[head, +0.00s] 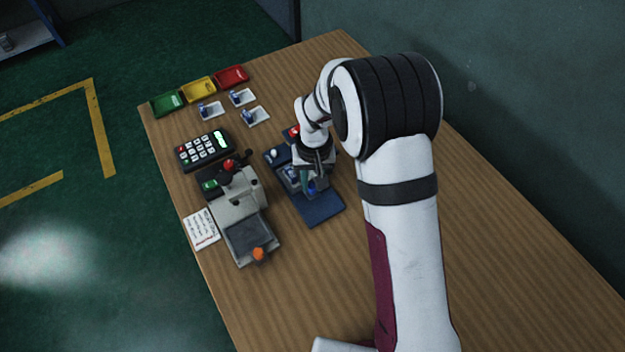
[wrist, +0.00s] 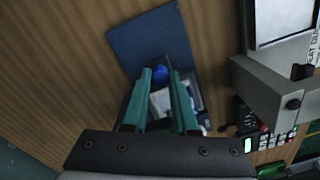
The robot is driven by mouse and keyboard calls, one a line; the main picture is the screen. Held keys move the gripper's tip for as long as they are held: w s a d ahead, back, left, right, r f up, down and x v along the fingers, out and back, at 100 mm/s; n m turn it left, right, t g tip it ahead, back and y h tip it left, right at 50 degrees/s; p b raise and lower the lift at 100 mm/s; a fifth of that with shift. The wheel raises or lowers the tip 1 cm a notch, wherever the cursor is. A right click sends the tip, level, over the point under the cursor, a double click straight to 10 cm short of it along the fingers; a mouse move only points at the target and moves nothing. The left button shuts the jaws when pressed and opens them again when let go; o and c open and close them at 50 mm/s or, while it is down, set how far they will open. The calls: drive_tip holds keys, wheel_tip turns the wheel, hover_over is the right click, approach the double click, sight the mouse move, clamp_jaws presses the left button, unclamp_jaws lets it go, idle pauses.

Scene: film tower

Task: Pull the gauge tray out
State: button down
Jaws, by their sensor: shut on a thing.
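My gripper (head: 309,186) reaches down over the dark blue base on the table. Its teal fingers, also in the wrist view (wrist: 168,73), are shut on a blue knob (wrist: 172,50) at the end of a small tray (wrist: 198,98). The tray holds a pale piece and is partly hidden behind the fingers. The bare end of the dark blue base (head: 318,208) shows in front of the knob. Which part is the gauge tray is not labelled; the tray with the blue knob appears to be it.
A grey press-like device (head: 240,200) with a red knob and an orange-knobbed plate (head: 250,236) stands to the left. Table in front of the base is clear.

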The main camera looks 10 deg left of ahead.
drive_tip(key=s+d, duration=0.5)
drive_tip(key=shift+s+d, duration=0.35)
drive_tip(key=c, duration=0.7)
unclamp_jaws()
wheel_tip(320, 180, up, 16)
drive_tip(key=shift+d+f, duration=0.1)
